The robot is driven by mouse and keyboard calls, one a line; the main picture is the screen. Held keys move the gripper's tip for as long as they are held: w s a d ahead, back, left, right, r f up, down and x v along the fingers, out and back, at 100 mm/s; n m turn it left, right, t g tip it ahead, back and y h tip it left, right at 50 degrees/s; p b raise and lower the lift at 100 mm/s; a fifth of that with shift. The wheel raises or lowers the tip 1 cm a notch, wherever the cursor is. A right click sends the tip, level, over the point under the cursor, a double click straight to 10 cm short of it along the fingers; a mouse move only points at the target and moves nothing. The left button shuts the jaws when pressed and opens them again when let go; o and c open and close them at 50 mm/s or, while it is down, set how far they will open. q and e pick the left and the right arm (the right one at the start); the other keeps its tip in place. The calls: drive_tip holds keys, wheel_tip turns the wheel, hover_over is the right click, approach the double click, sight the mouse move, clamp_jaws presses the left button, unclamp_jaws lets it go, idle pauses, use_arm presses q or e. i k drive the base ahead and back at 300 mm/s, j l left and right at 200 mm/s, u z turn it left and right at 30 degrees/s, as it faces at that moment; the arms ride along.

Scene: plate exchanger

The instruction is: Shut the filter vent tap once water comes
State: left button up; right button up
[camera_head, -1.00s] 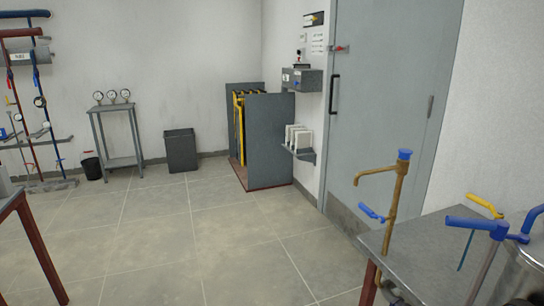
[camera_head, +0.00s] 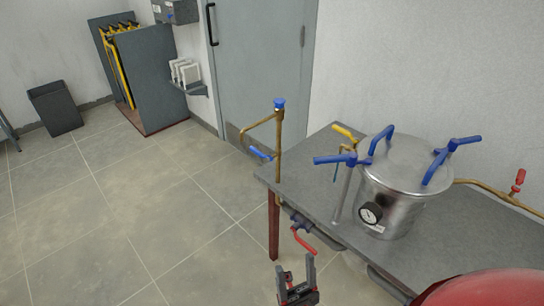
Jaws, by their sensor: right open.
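A steel filter vessel (camera_head: 396,190) with a lid, blue handles and a round gauge (camera_head: 370,214) stands on the grey bench. A yellow lever (camera_head: 345,132) and a blue lever (camera_head: 334,159) are on thin fittings at its left. A brass pipe (camera_head: 278,150) with a blue cap and a blue lever (camera_head: 260,154) rises at the bench's left end. I cannot tell which lever is the vent tap, and I see no water. My right gripper (camera_head: 296,272) is open and empty, low in front of the bench, below a red lever (camera_head: 302,240). My left gripper is not in view.
The grey bench (camera_head: 310,180) has red-brown legs. A brass pipe with a red tap (camera_head: 519,181) runs right of the vessel. A grey door (camera_head: 262,70) is behind. The tiled floor (camera_head: 150,210) to the left is clear.

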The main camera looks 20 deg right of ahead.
sight(355, 141)
drive_tip(key=k+z, duration=0.1)
drive_tip(key=z, duration=1.65)
